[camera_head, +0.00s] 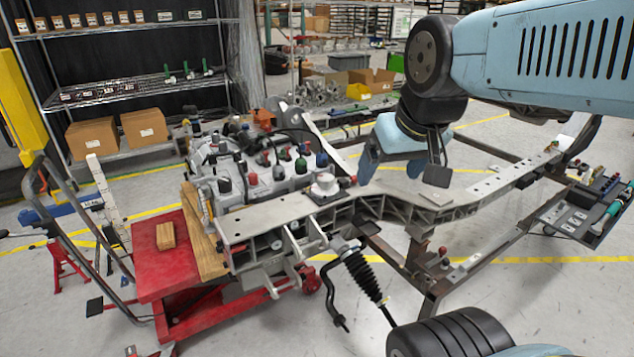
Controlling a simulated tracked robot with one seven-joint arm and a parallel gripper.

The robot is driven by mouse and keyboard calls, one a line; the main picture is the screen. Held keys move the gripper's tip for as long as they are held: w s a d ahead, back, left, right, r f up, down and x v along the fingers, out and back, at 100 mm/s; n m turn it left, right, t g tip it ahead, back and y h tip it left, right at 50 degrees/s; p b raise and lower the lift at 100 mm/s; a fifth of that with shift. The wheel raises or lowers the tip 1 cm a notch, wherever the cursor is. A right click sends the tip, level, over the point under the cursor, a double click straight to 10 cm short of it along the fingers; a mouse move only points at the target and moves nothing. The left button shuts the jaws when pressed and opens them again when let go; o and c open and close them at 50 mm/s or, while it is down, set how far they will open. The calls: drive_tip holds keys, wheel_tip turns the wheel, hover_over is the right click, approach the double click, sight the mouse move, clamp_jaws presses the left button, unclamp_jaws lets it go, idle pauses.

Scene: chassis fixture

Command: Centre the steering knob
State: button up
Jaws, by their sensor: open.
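A small pale round knob (324,182) sits on a dark mount on top of the chassis rail (268,220), near the middle of the picture. I take it to be the steering knob; its turn angle is too small to read. My gripper (404,168) hangs above the rail, to the right of the knob and apart from it. Its two fingers are spread, with nothing seen between them. My blue arm reaches in from the upper right.
An engine block with coloured caps (262,165) stands left of the knob. A red cart (158,262) with a wooden block (165,236) is at left. A black ribbed boot (361,275) hangs below the rail. A tool tray (585,208) is at right. Shelves stand behind.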

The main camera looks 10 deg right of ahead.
drive_tip(key=m+g, duration=0.6)
drive_tip(key=m, duration=0.9)
hover_over(325, 175)
wheel_tip(325, 175, down, 8)
drive_tip(key=r, duration=0.1)
wheel_tip(325, 175, down, 14)
drive_tip(key=shift+s+f, duration=0.1)
drive_tip(key=shift+f, duration=0.05)
